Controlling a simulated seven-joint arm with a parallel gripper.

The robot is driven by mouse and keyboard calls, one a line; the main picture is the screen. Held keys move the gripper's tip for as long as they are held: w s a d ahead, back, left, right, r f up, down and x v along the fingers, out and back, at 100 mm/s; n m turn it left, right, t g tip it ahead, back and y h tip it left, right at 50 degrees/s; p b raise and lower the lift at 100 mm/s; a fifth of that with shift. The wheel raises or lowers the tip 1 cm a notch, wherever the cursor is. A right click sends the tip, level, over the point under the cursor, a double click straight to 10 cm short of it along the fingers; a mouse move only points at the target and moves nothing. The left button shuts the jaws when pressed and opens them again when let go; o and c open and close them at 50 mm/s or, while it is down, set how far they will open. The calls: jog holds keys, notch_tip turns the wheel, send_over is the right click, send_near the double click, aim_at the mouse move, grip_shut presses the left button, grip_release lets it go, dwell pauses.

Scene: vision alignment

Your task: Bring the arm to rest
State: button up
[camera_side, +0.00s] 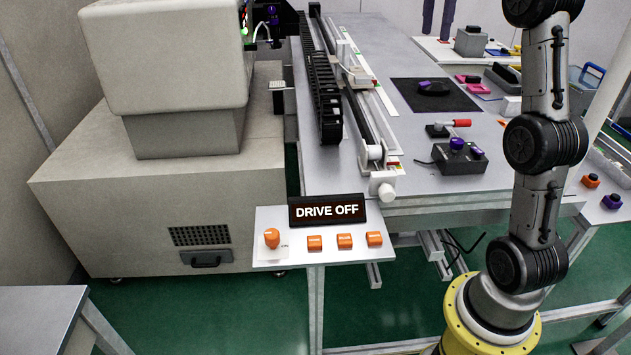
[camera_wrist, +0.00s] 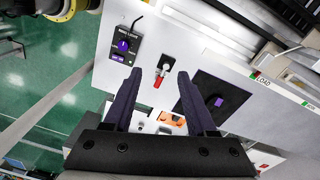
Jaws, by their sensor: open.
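My gripper (camera_wrist: 159,74) shows in the wrist view as two dark purple fingers, spread wide with nothing between them. In the side view the ends of the two fingers (camera_side: 436,36) hang down from the top edge, apart from each other, over the far part of the table. The rest of the gripper is out of the frame there. My arm stands upright at the right of the side view on a yellow base. In the wrist view a red-handled lever (camera_wrist: 158,80) shows between the fingertips, apparently below them; I cannot tell the height.
A control box with purple knobs (camera_side: 459,158) and a black mat (camera_side: 434,96) with a dark and purple part lie on the table (camera_side: 440,205). A long rail (camera_side: 362,110) runs along its left. A "DRIVE OFF" sign (camera_side: 327,211) stands behind several orange buttons.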

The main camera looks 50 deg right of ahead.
jog(key=s+a+n+t, duration=0.1)
jog(key=s+a+n, duration=0.2)
jog(key=a, duration=0.4)
jog(key=s+a+f+n+t, duration=0.1)
jog(key=s+a+n, duration=0.25)
jog(key=a, duration=0.35)
jog(key=s+a+n+t, duration=0.1)
jog(key=s+a+n, duration=0.1)
jog(key=a+n, duration=0.35)
jog(key=s+a+f+n+t, duration=0.1)
jog(key=s+a+f+n, duration=0.2)
jog(key=f+n, duration=0.2)
jog(key=s+a+f+n+t, duration=0.2)
jog(key=f+n, duration=0.4)
jog(key=f, duration=0.5)
jog(key=shift+s+a, duration=0.75)
jog(key=shift+s, duration=0.15)
